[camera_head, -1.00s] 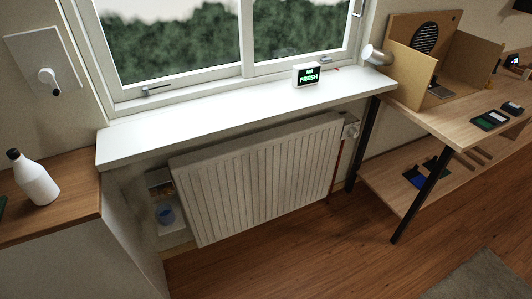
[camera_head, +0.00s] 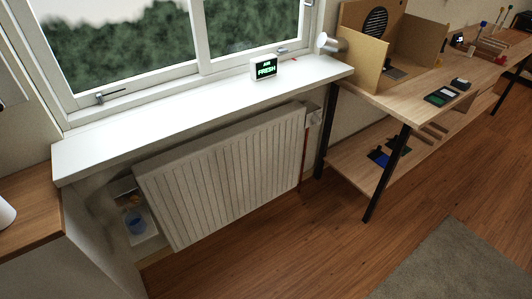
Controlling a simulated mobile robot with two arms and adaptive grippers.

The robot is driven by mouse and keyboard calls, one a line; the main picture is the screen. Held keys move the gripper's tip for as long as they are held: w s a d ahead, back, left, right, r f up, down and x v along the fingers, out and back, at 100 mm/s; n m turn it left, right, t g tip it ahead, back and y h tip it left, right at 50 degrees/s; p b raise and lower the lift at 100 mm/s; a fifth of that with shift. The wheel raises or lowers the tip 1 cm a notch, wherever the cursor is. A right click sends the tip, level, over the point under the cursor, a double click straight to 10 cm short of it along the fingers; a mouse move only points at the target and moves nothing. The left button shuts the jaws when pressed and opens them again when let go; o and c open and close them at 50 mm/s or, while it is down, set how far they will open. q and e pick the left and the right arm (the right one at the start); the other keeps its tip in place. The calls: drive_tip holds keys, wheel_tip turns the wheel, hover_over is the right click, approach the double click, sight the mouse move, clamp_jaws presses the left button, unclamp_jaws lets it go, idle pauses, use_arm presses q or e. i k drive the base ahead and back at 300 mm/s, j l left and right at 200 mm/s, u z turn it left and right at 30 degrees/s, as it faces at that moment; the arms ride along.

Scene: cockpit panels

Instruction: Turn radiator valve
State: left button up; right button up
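The radiator valve (camera_head: 314,117) is a small pale knob at the upper right end of the white ribbed radiator (camera_head: 225,172). A red pipe (camera_head: 302,158) runs down below it. The radiator hangs under the white window sill (camera_head: 205,112). The valve is small in the view, so its turned position cannot be read. Neither of my grippers is in view.
A wooden shelf table (camera_head: 400,100) with black legs (camera_head: 385,175) stands just right of the valve. A display reading "AIR FRESH" (camera_head: 263,69) sits on the sill. A wooden cabinet (camera_head: 30,208) is at left. The wooden floor (camera_head: 290,245) in front is clear, with a grey rug (camera_head: 450,265) at right.

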sight(316, 120)
drive_tip(key=i+l, duration=0.1)
drive_tip(key=l, duration=0.3)
drive_tip(key=i+l+z, duration=0.15)
drive_tip(key=l, duration=0.25)
drive_tip(key=i+l, duration=0.1)
drive_tip(key=l, duration=0.25)
drive_tip(key=z, duration=0.05)
